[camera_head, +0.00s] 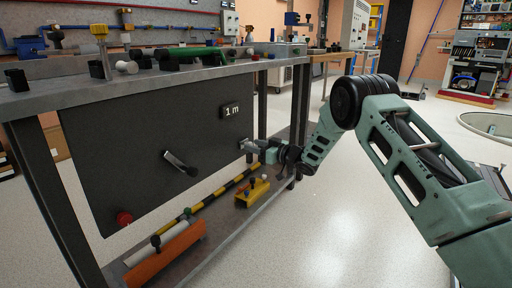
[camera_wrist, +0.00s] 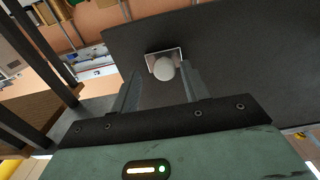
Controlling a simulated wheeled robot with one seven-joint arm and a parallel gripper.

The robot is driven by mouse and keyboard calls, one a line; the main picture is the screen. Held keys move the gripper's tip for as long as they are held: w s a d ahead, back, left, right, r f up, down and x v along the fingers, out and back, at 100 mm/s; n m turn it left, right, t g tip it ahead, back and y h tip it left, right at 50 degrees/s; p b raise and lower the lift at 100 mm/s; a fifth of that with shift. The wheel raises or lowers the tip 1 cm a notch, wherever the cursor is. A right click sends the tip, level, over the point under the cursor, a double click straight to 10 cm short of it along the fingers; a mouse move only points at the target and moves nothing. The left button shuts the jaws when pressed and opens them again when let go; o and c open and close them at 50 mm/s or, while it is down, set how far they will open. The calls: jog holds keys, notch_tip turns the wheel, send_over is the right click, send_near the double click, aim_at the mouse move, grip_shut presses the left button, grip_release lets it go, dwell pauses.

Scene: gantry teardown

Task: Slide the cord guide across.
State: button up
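A pale round knob (camera_wrist: 163,69) sits in a light metal bracket (camera_wrist: 150,56) on the dark panel (camera_wrist: 235,70). It is probably the cord guide, but no cord shows and I cannot be sure. In the head view, the small grey fitting (camera_head: 249,146) is at the right edge of the panel (camera_head: 100,160). My gripper (camera_head: 267,151) is right at this fitting. In the wrist view, its two fingers are apart, one on each side of the knob. The right finger looks close to it; contact cannot be told.
The panel hangs below a workbench (camera_head: 60,98) and carries a "1 m" plate (camera_head: 231,111), a lever (camera_head: 181,165) and a red knob (camera_head: 124,218). An orange block (camera_head: 165,254) and a yellow fixture (camera_head: 253,191) are on the lower shelf.

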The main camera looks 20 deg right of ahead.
jog(key=p+v, duration=0.6)
jog(key=v, duration=1.1)
jog(key=shift+s, duration=0.2)
jog(key=shift+d, duration=0.1)
